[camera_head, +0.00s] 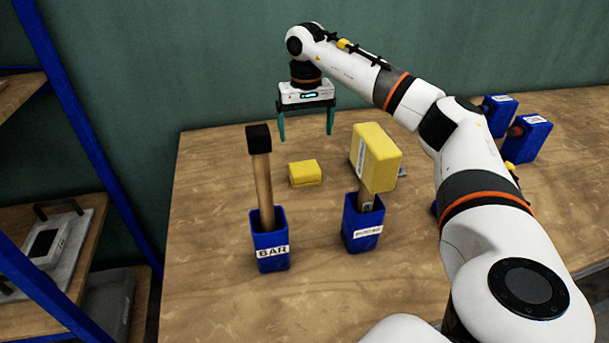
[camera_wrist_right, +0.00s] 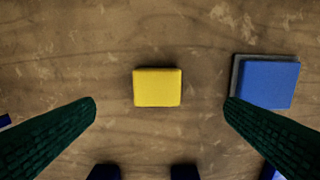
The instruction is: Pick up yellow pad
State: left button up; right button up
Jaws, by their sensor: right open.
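The yellow pad (camera_head: 305,173) is a small block lying flat on the wooden table, behind the two blue holders in the head view. In the right wrist view the yellow pad (camera_wrist_right: 158,87) lies near the middle, between and beyond my fingertips. My right gripper (camera_head: 307,138) is open and empty, with its green fingers pointing down above the table, over the pad's far side. Its fingers also show in the right wrist view (camera_wrist_right: 160,104), wide apart on either side of the pad and not touching it. My left gripper is not in view.
A blue holder labelled BAR (camera_head: 270,258) holds a black-topped wooden handle. Another blue holder (camera_head: 362,238) carries an upright handle with a large yellow block (camera_head: 376,155). A blue pad (camera_wrist_right: 268,84) lies right of the yellow one. More blue holders (camera_head: 527,138) stand at right.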

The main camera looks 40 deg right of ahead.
send_over(304, 167)
jog(key=f, duration=0.6)
jog(key=shift+d+f, duration=0.15)
jog(key=shift+d, duration=0.2)
jog(key=shift+a+f+p, duration=0.15)
jog(key=shift+f+p, duration=0.1)
jog(key=shift+f, duration=1.2)
jog(key=shift+a+f+p, duration=0.15)
jog(key=shift+f+p, duration=0.05)
jog(key=shift+f, duration=1.25)
jog(key=c, duration=1)
